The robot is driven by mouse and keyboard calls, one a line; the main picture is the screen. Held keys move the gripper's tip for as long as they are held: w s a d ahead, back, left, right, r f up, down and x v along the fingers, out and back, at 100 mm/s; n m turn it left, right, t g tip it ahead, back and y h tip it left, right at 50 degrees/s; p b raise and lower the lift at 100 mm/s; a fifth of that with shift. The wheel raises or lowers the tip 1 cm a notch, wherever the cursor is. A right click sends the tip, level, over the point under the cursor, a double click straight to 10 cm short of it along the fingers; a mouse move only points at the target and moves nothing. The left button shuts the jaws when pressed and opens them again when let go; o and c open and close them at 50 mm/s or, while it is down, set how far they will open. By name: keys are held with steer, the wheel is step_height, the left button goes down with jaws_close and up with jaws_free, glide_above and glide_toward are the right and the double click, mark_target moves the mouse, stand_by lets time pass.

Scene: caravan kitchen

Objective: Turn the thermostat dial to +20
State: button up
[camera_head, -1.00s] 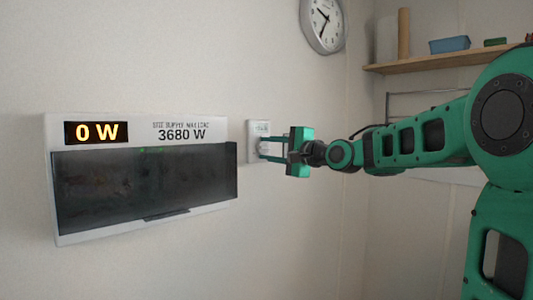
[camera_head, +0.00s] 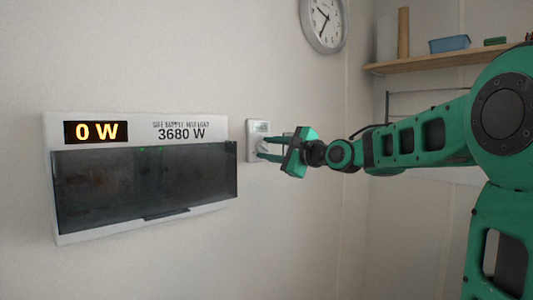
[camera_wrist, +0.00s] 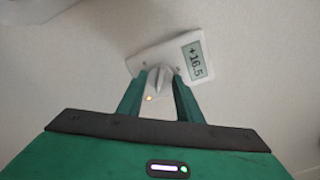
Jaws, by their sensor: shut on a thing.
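The thermostat (camera_head: 257,128) is a small white plate on the wall, right of the power panel. In the wrist view the thermostat (camera_wrist: 146,57) looks tilted, and its grey display (camera_wrist: 194,62) reads +16.5. Its pale pointed dial (camera_wrist: 156,80) sits between the two green fingers of my gripper (camera_wrist: 158,88), which is shut on it. A small orange light (camera_wrist: 149,98) glows beside the dial. In the head view my gripper (camera_head: 265,147) reaches the thermostat from the right, rolled at a slant, and its fingers partly cover the dial.
A white power panel (camera_head: 223,131) with a dark cover and a display reading 0 W hangs left of the thermostat. A round clock (camera_head: 323,22) is above. A wooden shelf (camera_head: 440,62) with a blue box (camera_head: 449,44) is at upper right. The wall below is bare.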

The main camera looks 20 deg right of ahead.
steer(key=shift+d+f, duration=0.2)
steer(key=shift+f, duration=0.1)
steer(key=o, duration=0.9)
steer(key=shift+o, duration=0.6)
steer(key=shift+a+r, duration=0.1)
steer(key=v, duration=1)
steer(key=shift+s, duration=0.3)
